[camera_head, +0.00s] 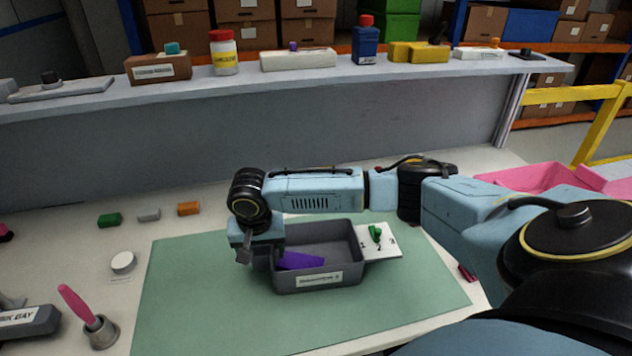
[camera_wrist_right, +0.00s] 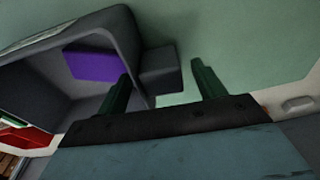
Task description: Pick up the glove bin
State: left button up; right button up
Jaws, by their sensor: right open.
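The glove bin, a dark grey open tray (camera_head: 352,273) with a white front label, sits on the green mat (camera_head: 190,300) in the head view. A purple item (camera_head: 300,260) lies inside it. My right gripper (camera_head: 246,250) points down at the bin's left end. In the right wrist view, its two dark green fingers (camera_wrist_right: 162,70) are open. One finger is over the bin's inside near the end wall (camera_wrist_right: 128,40), the other outside it over the mat. A grey ledge on that wall lies between them. I cannot tell whether either finger touches. My left gripper is not in view.
A white plate with a green knob (camera_head: 376,233) is against the bin's right side. A raised shelf (camera_head: 300,80) with several containers runs behind. The mat's left part is clear.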

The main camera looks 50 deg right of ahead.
jog(key=c, duration=1.4)
